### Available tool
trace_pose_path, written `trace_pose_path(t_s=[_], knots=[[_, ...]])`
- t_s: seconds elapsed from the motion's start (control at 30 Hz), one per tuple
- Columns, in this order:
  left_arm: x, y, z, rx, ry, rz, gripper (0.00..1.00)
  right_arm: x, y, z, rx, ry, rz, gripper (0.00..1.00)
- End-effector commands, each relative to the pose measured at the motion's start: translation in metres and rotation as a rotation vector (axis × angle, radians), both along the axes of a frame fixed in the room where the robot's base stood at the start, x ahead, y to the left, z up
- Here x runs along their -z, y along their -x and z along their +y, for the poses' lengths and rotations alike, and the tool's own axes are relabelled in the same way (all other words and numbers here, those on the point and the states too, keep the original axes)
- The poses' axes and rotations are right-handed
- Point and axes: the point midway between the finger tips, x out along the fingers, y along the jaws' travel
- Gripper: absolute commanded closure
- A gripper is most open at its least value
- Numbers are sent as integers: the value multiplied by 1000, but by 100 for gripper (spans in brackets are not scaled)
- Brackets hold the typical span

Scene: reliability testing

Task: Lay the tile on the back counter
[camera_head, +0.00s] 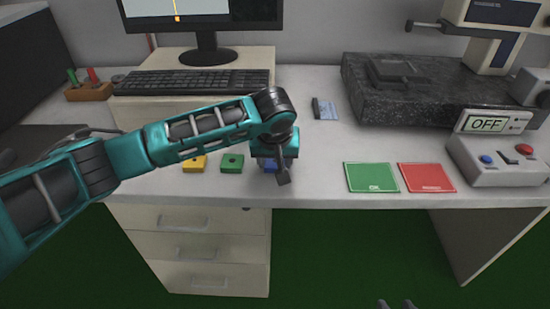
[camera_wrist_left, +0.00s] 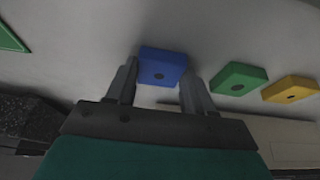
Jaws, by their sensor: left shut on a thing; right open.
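The blue tile (camera_wrist_left: 163,66) has a dark round spot and lies between the two fingers of my left gripper (camera_wrist_left: 160,88) in the left wrist view. In the head view, my left gripper (camera_head: 283,178) is over the front of the white desk (camera_head: 310,155), shut on the blue tile (camera_head: 269,166), which is partly hidden by it. A green tile (camera_head: 232,163) and a yellow tile (camera_head: 195,164) lie to its left. The tips of my right gripper (camera_head: 396,303) show at the bottom edge, open and apart from everything. No separate back counter can be made out.
A green pad (camera_head: 371,177) and a red pad (camera_head: 426,177) lie on the right front. A control box (camera_head: 500,160) with an OFF display stands beyond them. A dark stone slab (camera_head: 440,100) with an instrument, a keyboard (camera_head: 190,82) and a monitor stand at the back.

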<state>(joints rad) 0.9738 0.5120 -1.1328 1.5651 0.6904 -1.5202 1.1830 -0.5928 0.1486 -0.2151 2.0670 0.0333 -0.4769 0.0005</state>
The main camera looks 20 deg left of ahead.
Motion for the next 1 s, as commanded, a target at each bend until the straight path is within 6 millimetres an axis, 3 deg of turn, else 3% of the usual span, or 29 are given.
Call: trace_pose_path(t_s=[0.3, 0.57, 0.77, 1.0], knots=[[1, 0, 0, 0, 0, 1, 22, -1, 0, 0, 1, -1, -1, 57], [0, 0, 0, 1, 0, 0, 22, 0, 0, 0, 1, 0, -1, 57], [-27, 9, -3, 2, 1, 0, 22, -9, 0, 0, 1, 0, -1, 57], [-76, 28, -9, 2, 2, -1, 22, -23, 0, -1, 0, 2, -3, 57]])
